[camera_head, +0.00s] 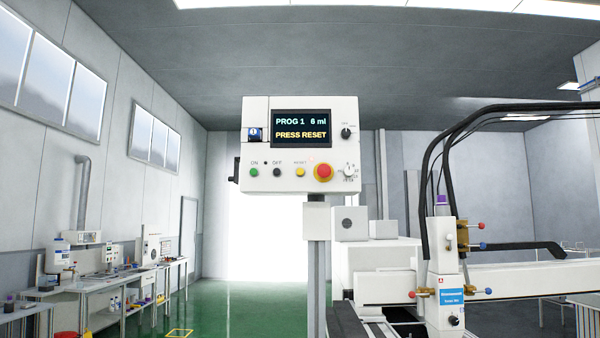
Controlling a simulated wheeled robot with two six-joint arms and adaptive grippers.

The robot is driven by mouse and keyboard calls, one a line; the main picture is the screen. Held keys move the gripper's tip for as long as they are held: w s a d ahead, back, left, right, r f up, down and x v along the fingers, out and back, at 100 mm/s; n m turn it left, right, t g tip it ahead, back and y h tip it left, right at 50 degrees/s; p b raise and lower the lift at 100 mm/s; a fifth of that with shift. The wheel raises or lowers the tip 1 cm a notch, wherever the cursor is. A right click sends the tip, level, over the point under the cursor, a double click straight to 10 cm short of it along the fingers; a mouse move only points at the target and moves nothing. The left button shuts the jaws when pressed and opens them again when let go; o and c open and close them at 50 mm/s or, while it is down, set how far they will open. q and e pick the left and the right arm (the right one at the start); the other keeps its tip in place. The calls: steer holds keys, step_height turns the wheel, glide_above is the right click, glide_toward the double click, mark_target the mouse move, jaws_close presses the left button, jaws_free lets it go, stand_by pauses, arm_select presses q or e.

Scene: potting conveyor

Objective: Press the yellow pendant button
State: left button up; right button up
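The white control pendant (257,181) stands upright on a grey post in the middle of the head view. Its yellow button (300,172) sits on the lower part of the front face, under a small RESET label. A red knob on a yellow ring (323,172) is just to its right. A green button (254,172) and a black button (277,172) are to its left. The screen (301,128) reads "PROG 1 6 ml" and "PRESS RESET". Neither of my grippers shows in this view, and nothing covers the yellow button.
A white machine with black hoses (445,270) and a long white beam (530,280) stands right of the post. Workbenches with lab items (85,285) line the left wall. Green floor (240,305) is clear between the benches and the post.

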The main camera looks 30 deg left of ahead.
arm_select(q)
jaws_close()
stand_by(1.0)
